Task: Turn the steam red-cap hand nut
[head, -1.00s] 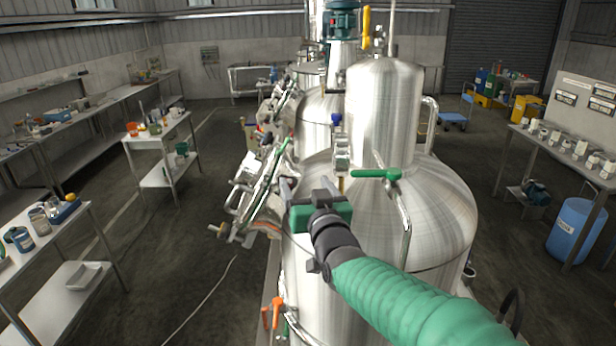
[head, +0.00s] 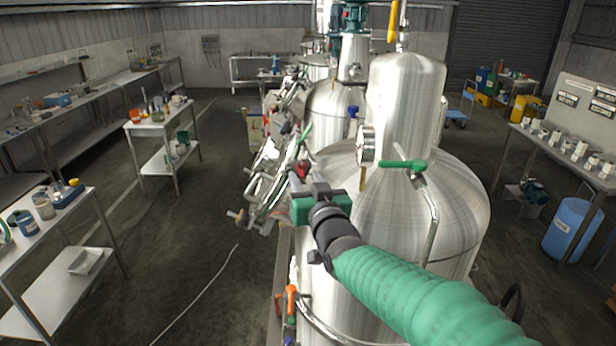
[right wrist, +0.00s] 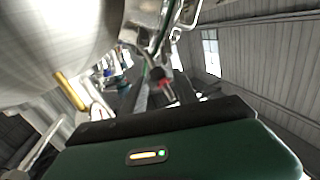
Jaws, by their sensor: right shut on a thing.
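A small red cap (head: 302,168), which I take for the steam hand nut, shows at the tips of my right gripper (head: 304,180), beside the near steel tank (head: 430,215). The right gripper has a green body and dark fingers, and its jaws are shut on the red cap. In the right wrist view the red cap (right wrist: 168,85) shows just past the dark fingers (right wrist: 158,97). The fingers hide part of it, and its exact turn cannot be told. My left gripper is in neither view.
A green-handled valve (head: 405,165) and a round gauge (head: 366,146) stand on the tank top, right of the gripper. Clamps and pipe fittings (head: 262,190) crowd its left side. Orange-handled valves (head: 291,297) sit lower. The floor (head: 190,240) left of the tank is mostly clear.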

